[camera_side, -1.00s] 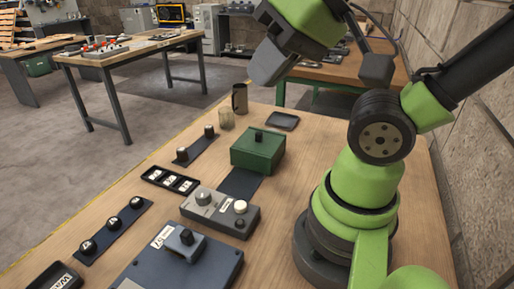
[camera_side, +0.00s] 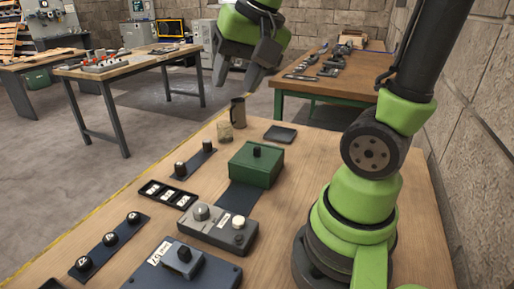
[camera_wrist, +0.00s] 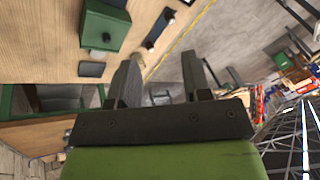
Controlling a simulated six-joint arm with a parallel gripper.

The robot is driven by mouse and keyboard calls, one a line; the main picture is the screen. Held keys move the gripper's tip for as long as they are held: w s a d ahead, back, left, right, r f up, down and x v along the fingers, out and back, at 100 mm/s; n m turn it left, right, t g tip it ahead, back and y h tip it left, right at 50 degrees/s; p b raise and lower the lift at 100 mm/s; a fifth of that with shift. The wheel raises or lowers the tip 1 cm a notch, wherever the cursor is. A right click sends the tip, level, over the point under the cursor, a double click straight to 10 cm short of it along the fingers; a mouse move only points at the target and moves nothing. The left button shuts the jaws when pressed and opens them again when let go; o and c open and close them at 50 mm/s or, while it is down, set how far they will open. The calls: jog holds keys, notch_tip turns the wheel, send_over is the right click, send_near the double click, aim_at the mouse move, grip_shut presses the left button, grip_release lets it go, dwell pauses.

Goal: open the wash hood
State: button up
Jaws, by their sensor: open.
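A green box with a black knob on its top (camera_side: 257,166) stands shut on the wooden bench, and looks like the wash hood, though no label confirms it. It also shows at the upper left of the wrist view (camera_wrist: 104,27). My gripper (camera_side: 240,76) is high above the far end of the bench, beyond the box and clear of it. Its two fingers are apart with nothing between them, as the wrist view also shows (camera_wrist: 167,75).
A dark mug (camera_side: 238,112), a jar (camera_side: 225,132) and a small dark tray (camera_side: 280,134) stand behind the box. Knob panels (camera_side: 218,228) and a label tray (camera_side: 168,194) lie nearer. A green-framed table (camera_side: 330,84) with tools stands beyond.

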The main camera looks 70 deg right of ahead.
jog(key=w+d+f+m+g, duration=0.35)
jog(key=d+f+m, duration=0.2)
jog(key=d, duration=0.45)
jog(key=m+g, duration=0.1)
jog(key=m, duration=0.2)
send_near(257, 147)
jog(key=shift+w, duration=0.15)
notch_tip(257, 147, down, 10)
jog(key=shift+r, duration=0.1)
jog(key=shift+c, duration=0.3)
grip_shut()
